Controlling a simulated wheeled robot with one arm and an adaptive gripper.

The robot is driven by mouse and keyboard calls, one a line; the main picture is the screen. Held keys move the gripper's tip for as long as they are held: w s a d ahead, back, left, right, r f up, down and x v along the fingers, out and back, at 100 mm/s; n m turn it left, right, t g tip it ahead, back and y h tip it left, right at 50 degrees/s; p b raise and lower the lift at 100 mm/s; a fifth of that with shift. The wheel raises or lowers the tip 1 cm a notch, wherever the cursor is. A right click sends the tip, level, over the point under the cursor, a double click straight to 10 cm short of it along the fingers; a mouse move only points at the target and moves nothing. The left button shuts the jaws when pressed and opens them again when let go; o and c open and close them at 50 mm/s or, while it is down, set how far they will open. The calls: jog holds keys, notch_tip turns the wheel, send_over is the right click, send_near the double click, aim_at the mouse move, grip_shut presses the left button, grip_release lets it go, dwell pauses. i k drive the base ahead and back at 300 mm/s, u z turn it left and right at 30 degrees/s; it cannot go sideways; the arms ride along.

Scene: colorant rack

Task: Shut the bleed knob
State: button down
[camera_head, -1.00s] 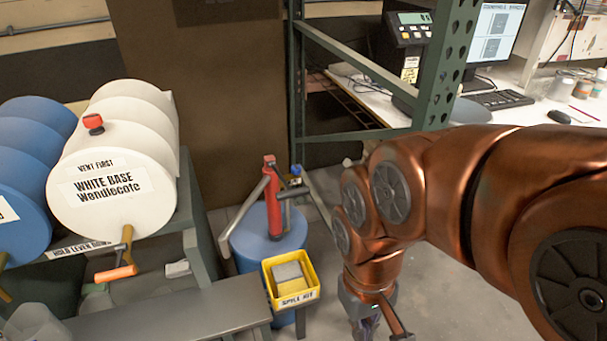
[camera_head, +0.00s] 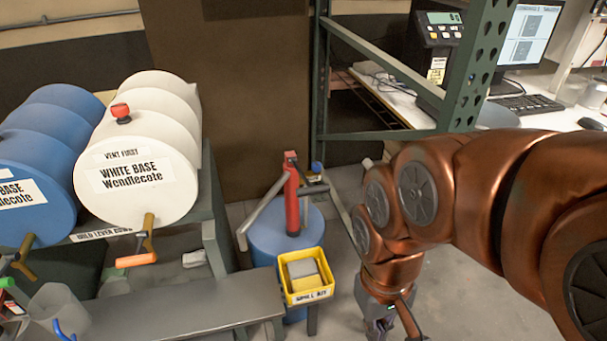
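A red knob (camera_head: 121,113) stands on top of the white drum (camera_head: 130,195), whose label reads "VENT FIRST" and "WHITE BASE Wendlecote". A small blue knob or cap (camera_head: 317,167) shows beside the red hand pump (camera_head: 292,195) on a blue drum (camera_head: 262,238). Neither is labelled as the bleed knob, and I cannot tell whether either is shut. My gripper (camera_head: 379,328) hangs at the bottom edge, right of the yellow bin and well apart from both knobs. Its fingertips are cut off or unclear.
A yellow bin (camera_head: 310,298) stands before the pump drum. A grey bench (camera_head: 185,312) runs along the lower left, with a translucent jug (camera_head: 57,308) near it. A green rack post (camera_head: 470,85) stands behind my arm.

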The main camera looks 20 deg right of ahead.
aim_at(316, 166)
jog(key=z, duration=0.05)
jog(key=k, duration=0.5)
jog(key=u, duration=0.65)
jog(key=i, duration=1.4)
jog(key=z, duration=0.5)
